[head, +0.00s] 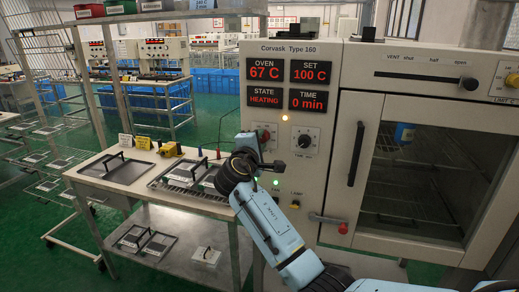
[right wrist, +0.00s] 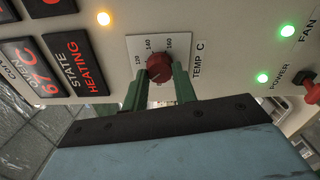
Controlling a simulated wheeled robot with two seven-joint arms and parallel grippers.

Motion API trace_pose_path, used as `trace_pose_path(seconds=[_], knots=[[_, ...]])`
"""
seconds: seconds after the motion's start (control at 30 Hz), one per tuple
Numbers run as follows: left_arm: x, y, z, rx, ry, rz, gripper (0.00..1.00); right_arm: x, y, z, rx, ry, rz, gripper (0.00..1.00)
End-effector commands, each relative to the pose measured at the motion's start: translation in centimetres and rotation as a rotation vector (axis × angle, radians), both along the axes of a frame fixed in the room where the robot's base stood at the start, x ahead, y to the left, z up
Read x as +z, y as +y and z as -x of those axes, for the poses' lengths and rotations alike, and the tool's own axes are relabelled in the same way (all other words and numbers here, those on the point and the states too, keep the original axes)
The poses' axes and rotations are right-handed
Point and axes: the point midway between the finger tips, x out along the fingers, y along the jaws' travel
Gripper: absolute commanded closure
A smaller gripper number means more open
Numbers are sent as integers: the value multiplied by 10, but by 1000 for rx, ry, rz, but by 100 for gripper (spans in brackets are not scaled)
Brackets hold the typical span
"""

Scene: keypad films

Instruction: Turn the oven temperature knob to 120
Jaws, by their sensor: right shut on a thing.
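The red temperature knob (right wrist: 159,66) sits on a white plate marked 120, 140, 160 and TEMP C in the right wrist view. My right gripper (right wrist: 161,82) has its green fingers on either side of the knob, shut on it. In the head view the right gripper (head: 258,148) reaches up to the oven panel and hides most of the knob. The knob's pointer is too unclear to read. My left gripper is not in view.
The STATE display (head: 264,96) reads HEATING and the TIME display (head: 308,100) reads 0 min. A timer knob (head: 304,140) is right of the gripper. The oven door (head: 352,208) is shut. A metal table (head: 100,190) with trays stands left.

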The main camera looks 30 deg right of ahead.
Motion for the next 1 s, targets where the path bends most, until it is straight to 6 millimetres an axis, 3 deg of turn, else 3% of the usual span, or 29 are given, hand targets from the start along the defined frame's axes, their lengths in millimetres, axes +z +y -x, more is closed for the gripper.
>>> trace_pose_path(seconds=[0.6,1.0], knots=[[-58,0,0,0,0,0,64,-5,0,0,-1,-438,-378,95],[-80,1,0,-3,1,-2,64,-3,1,0,0,-632,-545,95]])
